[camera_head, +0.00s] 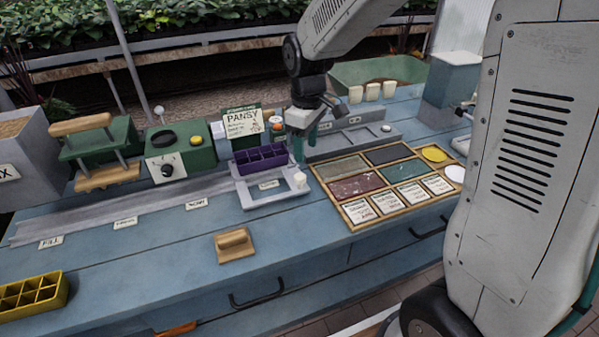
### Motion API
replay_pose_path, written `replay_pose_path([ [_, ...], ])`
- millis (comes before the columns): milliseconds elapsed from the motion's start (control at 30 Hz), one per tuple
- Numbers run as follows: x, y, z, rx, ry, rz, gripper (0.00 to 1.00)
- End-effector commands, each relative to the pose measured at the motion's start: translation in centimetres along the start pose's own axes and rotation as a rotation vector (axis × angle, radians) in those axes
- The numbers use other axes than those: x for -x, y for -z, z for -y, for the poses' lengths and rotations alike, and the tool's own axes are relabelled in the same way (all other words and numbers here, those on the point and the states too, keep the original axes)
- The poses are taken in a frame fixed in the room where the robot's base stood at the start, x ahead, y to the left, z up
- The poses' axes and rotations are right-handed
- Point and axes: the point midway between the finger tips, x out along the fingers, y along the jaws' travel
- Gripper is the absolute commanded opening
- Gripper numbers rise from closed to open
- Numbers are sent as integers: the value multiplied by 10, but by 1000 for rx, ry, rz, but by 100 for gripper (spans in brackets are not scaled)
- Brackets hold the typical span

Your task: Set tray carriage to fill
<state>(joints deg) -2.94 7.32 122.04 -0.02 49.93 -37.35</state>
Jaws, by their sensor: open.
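The tray carriage (247,199) is a light grey frame at the right end of a long grey rail (130,213) on the blue bench. A pale knob (300,180) stands at its right side. A purple cell tray (262,158) sits at the carriage's back part. Small labels lie along the rail's front; the far-left one reads FILL (50,242), with others at the middle (125,222) and right (196,204). My gripper (305,148) points down with open teal fingers, above and behind the knob. I cannot tell whether it touches anything.
A green press with wooden handle (95,150) and a green dial box (180,152) stand behind the rail. A PANSY card (243,122) stands behind the tray. A wooden seed case (385,185) lies right. A wooden block (234,244) and yellow tray (30,295) lie in front.

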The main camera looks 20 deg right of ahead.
Motion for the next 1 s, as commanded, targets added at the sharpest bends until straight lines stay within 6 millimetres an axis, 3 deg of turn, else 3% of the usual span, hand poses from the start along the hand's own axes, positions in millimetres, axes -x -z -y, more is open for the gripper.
replay_pose_path([
  [33, -12, 8, -4, 26, 6, 7, 52],
  [200, -31, 23, -11, 78, 9, 10, 52],
  [700, -99, 23, -11, 83, 9, 11, 52],
  [1000, -109, 23, -12, 82, 7, 9, 52],
])
